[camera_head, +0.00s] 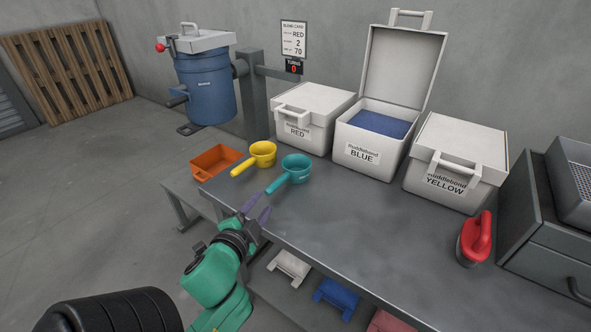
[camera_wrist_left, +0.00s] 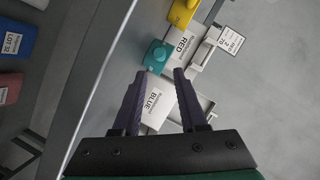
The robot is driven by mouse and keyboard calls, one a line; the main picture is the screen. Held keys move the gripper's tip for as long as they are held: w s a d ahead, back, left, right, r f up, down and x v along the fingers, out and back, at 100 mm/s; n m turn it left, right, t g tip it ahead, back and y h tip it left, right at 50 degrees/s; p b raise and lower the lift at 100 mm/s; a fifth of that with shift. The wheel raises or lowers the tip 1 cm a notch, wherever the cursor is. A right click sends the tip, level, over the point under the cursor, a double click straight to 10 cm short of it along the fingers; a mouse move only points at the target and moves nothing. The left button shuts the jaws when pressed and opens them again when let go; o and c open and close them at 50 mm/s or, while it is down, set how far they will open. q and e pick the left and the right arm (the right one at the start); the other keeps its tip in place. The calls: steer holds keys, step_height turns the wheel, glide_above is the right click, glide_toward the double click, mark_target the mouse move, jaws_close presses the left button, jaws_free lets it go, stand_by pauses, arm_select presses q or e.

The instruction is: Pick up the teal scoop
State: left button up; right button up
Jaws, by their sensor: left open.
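The teal scoop (camera_head: 292,170) lies on the grey workbench, its handle pointing to the front left. It also shows in the left wrist view (camera_wrist_left: 156,54), beyond the fingertips. My left gripper (camera_head: 258,208) is open and empty, a little in front of the scoop's handle end and apart from it. Its two dark fingers show spread in the left wrist view (camera_wrist_left: 158,78). My right gripper is not in view.
A yellow scoop (camera_head: 262,153) lies left of the teal one, beside an orange tray (camera_head: 216,160). White boxes marked RED (camera_head: 313,117), BLUE (camera_head: 362,153), its lid open, and YELLOW (camera_head: 456,164) stand behind. A red-handled item (camera_head: 477,238) sits right. The bench middle is clear.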

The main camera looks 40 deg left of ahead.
mark_target(277, 186)
arm_select(q)
steer(key=x, duration=0.5)
steer(key=shift+r, duration=0.45)
steer(key=x, duration=0.8)
steer(key=shift+w+d+f, duration=0.15)
steer(key=shift+d+f, duration=0.1)
steer(key=shift+d, duration=0.05)
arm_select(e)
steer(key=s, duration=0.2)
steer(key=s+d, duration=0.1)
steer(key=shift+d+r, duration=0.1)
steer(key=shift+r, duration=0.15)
arm_select(q)
jaws_close()
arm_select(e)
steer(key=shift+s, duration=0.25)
